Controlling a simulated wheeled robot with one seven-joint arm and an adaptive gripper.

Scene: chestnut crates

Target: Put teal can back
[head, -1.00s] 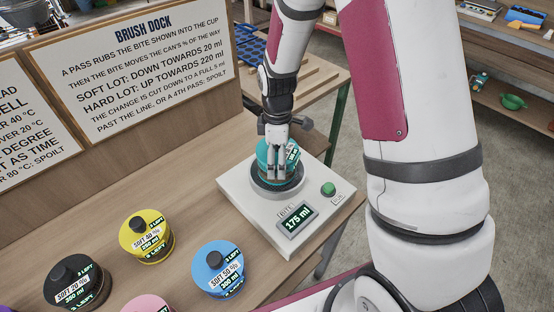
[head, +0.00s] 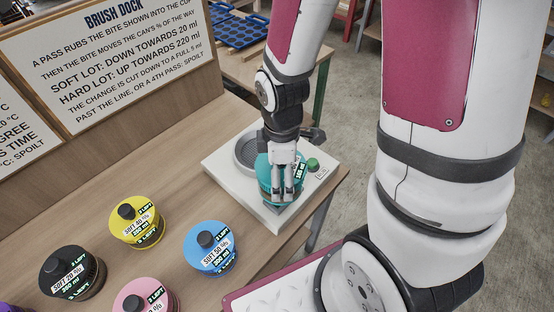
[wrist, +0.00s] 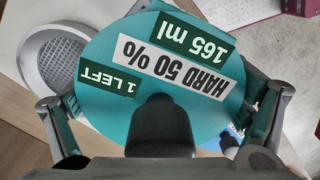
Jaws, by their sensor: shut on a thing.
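The teal can (head: 267,170) is in my gripper (head: 284,196), lifted out of the dock's round cup (head: 245,148) and held over the front part of the white brush dock (head: 222,172). In the wrist view the can's top (wrist: 110,108) fills the middle, with labels "HARD 50 %", "165 ml" and "1 LEFT" and a dark knob. The fingers stand on both sides of the can. The dock's cup also shows in the wrist view (wrist: 40,75), empty, beside the can. The dock's display is hidden behind the can and gripper.
A yellow can (head: 150,212), a blue can (head: 222,262), a black can (head: 85,285) and a pink can (head: 135,288) stand on the wooden bench left of the dock. A sign board (head: 100,75) rises behind. Bare bench lies between the cans and the dock.

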